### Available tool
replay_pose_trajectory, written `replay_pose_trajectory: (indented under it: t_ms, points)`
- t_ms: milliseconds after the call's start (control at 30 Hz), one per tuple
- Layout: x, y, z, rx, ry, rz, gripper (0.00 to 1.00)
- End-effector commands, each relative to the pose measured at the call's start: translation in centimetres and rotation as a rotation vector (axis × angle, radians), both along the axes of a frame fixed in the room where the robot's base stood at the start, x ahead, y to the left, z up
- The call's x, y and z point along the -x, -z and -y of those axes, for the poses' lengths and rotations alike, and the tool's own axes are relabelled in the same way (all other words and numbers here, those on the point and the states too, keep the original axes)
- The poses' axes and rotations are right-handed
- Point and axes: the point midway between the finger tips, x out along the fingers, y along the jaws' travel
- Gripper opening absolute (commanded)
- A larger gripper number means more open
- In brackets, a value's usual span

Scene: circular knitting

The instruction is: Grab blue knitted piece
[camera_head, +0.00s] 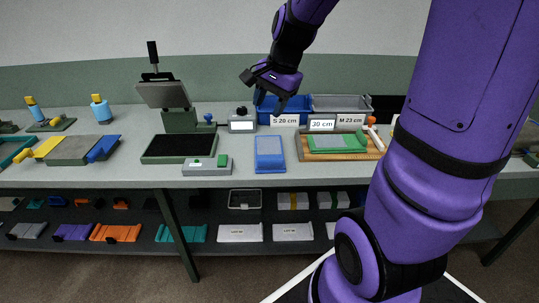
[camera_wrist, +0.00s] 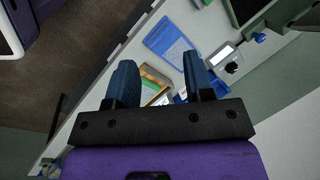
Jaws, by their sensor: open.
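A blue rectangular piece (camera_head: 270,147), which looks like the knitted one, lies flat near the front edge of the table in the head view. It also shows in the wrist view (camera_wrist: 168,38), above and beyond the fingertips. My gripper (camera_head: 269,101) is open and empty, with its blue fingers apart. It hangs above the back of the table, higher than the blue piece and behind it. In the wrist view the two fingers (camera_wrist: 158,68) point toward the table and touch nothing that I can see.
A blue bin (camera_head: 294,104) and a grey bin (camera_head: 341,102) stand behind, with size cards before them. A green piece (camera_head: 336,141) lies on a wooden board to the right. A press (camera_head: 178,148) with a raised plate stands left. A small grey device (camera_head: 207,167) lies beside the blue piece.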

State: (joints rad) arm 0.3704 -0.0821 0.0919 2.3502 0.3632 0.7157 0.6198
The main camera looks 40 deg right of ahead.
Motion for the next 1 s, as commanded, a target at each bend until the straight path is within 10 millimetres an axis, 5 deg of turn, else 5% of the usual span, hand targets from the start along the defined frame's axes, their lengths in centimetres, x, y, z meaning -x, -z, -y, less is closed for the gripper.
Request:
replay_pose_trajectory:
  t_ms: [200,500,733,1000]
  points:
    - [-3.7,6.1,4.4,-0.153,0.36,-0.109,0.48]
    - [-6.2,14.0,9.5,-0.318,0.784,-0.231,0.48]
    - [-6.6,16.6,10.8,-0.366,0.911,-0.268,0.48]
    - [-7.3,20.1,9.6,-0.37,0.918,-0.273,0.48]
